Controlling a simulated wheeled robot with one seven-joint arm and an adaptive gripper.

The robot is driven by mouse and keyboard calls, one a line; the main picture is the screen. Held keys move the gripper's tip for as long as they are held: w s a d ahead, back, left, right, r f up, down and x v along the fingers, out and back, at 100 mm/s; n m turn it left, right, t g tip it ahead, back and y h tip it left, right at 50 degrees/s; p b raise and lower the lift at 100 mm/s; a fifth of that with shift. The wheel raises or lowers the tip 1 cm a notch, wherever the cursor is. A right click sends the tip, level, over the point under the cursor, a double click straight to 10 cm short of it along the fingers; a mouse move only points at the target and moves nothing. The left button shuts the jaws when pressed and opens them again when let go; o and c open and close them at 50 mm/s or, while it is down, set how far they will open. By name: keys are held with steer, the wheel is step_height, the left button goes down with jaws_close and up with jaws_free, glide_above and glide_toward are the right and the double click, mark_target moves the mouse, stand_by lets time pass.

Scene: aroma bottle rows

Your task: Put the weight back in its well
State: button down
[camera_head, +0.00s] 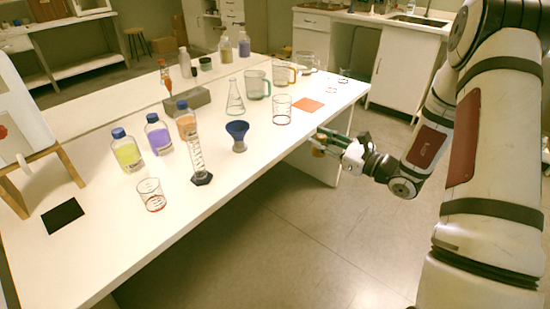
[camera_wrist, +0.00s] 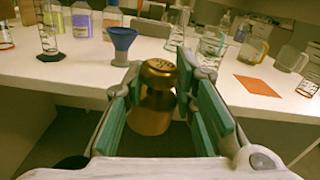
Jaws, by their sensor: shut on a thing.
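A brass weight (camera_wrist: 152,112) with a rounded knob on top is upright between the green-lined fingers of my gripper (camera_wrist: 165,105) in the wrist view. My gripper is shut on it. In the head view my gripper (camera_head: 327,142) is off the table's right edge, with the small brass weight (camera_head: 318,151) at its tip. A grey block (camera_head: 187,103) stands on the table among the bottles; it shows partly in the wrist view (camera_wrist: 150,27). No well can be made out clearly in either view.
The white table (camera_head: 105,254) bears a blue funnel (camera_head: 237,130), a graduated cylinder (camera_head: 198,160), bottles, beakers and a flask (camera_head: 236,98). An orange mat (camera_head: 308,105) lies near the right end. A black square (camera_head: 63,215) lies at the left. The front strip is mostly bare.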

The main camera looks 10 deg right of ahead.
steer(key=shift+w+d+f+b, duration=0.35)
steer(key=shift+w+d+b, duration=0.05)
steer(key=shift+d+b, duration=0.15)
steer(key=shift+w, duration=0.2)
steer(key=x, duration=0.5)
steer(key=f+b+x, duration=0.1)
steer(key=x, duration=0.3)
steer(key=a+b+x, duration=0.1)
steer(key=x, duration=0.4)
steer(key=shift+s+a+f, duration=0.15)
steer(key=shift+a+f, duration=0.1)
steer(key=shift+f, duration=0.05)
steer(key=shift+w+a+f+b, duration=0.15)
steer(key=shift+f+b, duration=0.15)
steer(key=shift+f, duration=0.6)
steer(key=shift+w+a+f+b, duration=0.2)
steer(key=shift+f+b, duration=0.1)
steer(key=shift+f, duration=0.6)
steer(key=shift+f, duration=0.1)
steer(key=c, duration=1.6)
jaws_free()
steer(key=o, duration=0.3)
